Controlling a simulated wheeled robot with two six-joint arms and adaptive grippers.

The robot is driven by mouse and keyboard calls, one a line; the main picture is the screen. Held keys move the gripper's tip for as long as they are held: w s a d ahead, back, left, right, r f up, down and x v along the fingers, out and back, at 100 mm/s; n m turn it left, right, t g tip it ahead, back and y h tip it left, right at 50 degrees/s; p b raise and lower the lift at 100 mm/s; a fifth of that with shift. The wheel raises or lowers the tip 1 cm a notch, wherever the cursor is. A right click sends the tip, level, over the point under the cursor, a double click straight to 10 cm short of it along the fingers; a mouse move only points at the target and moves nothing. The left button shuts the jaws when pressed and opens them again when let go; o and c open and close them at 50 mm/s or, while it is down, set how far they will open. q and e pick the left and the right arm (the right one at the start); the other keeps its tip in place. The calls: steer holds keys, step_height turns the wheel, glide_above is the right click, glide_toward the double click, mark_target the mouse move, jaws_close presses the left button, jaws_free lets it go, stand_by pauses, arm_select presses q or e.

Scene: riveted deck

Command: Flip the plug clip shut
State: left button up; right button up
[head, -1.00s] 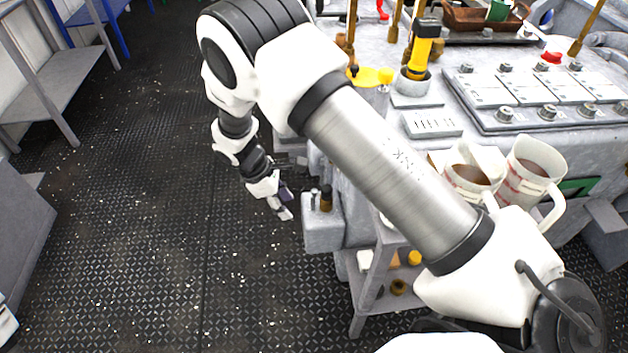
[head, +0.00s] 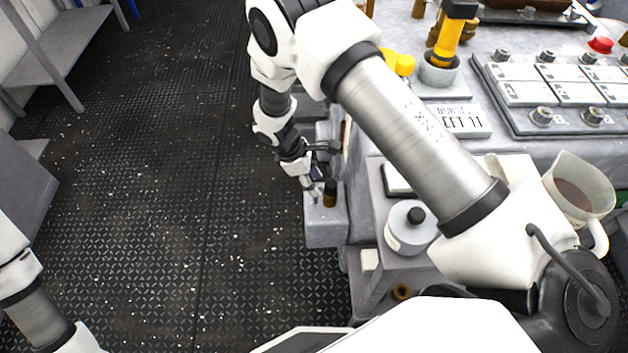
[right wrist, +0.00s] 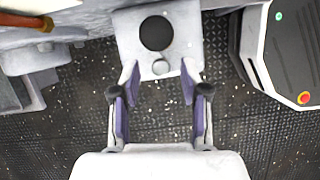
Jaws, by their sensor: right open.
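My right gripper (head: 316,190) is open, pointing down at a small grey block (head: 325,234) on the console's side. A dark upright plug-like cylinder (head: 330,194) with a brown lower part stands on this block, close to the fingers. In the right wrist view the two purple-padded fingers (right wrist: 158,78) are apart and empty. A small grey round piece (right wrist: 161,67) lies between and just beyond the tips, with a large dark disc (right wrist: 156,33) behind it on the block. I cannot tell which part is the clip or how it is set. My left gripper is out of view.
A round lidded tin (head: 410,228) sits right of the block. Open patterned floor (head: 190,200) lies to the left.

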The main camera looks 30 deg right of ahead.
steer(key=shift+s, duration=0.1)
jaws_close()
steer(key=shift+r+m+g+p, duration=0.3)
steer(key=shift+m+p, duration=0.6)
steer(key=shift+d+f+m+y, duration=0.1)
steer(key=shift+m+y, duration=0.2)
steer(key=shift+m, duration=0.4)
steer(key=shift+f, duration=0.2)
jaws_free()
steer(key=shift+r, duration=0.1)
